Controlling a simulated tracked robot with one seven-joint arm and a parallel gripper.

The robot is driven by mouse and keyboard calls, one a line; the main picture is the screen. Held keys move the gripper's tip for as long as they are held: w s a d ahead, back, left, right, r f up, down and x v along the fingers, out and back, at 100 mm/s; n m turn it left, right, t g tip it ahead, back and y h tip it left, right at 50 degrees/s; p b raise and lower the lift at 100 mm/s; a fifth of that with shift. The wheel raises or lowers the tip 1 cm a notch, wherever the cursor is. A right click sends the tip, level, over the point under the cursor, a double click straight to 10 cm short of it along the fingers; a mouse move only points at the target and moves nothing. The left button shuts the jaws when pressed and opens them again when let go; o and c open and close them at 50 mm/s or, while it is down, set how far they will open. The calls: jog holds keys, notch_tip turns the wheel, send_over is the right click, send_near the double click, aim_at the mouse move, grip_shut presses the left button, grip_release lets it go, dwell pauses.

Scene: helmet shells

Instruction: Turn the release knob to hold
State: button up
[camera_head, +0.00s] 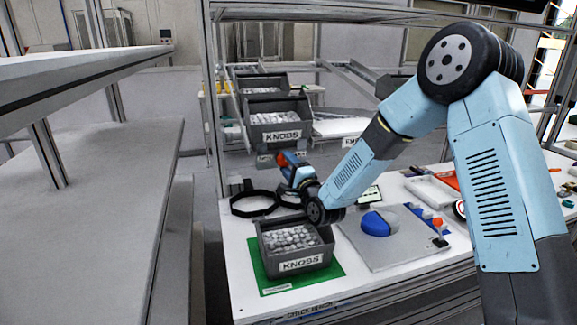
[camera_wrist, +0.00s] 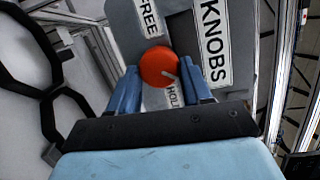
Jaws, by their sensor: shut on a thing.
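The red release knob (camera_wrist: 159,64) sits on a grey panel in the wrist view, between the two blue fingers of my gripper (camera_wrist: 161,78). The gripper is shut on it. A short pale mark on the knob points to the lower right. The FREE label (camera_wrist: 149,18) is above the knob, and the HOLD label (camera_wrist: 174,96) is below and slightly right, partly hidden by the knob and a finger. In the head view, my gripper (camera_head: 289,166) reaches toward the back of the table, with a bit of the orange-red knob (camera_head: 282,159) showing.
A grey KNOBS bin (camera_head: 266,236) full of pale pieces stands on a green mat (camera_head: 336,268) in front. A black hexagonal frame (camera_head: 254,211) lies at the left. A grey board (camera_head: 400,258) with a blue and grey shell (camera_head: 379,222) is at the right. More bins stand behind.

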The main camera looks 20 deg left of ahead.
jog(key=shift+d+f+m, duration=0.2)
jog(key=shift+f+m, duration=0.1)
jog(key=shift+m, duration=0.3)
jog(key=o, duration=0.8)
jog(key=shift+w, duration=0.1)
jog(key=shift+o, duration=1.3)
jog(key=shift+a+r, duration=0.1)
jog(key=shift+r, duration=0.05)
jog(key=v, duration=1.4)
jog(key=shift+a, duration=0.15)
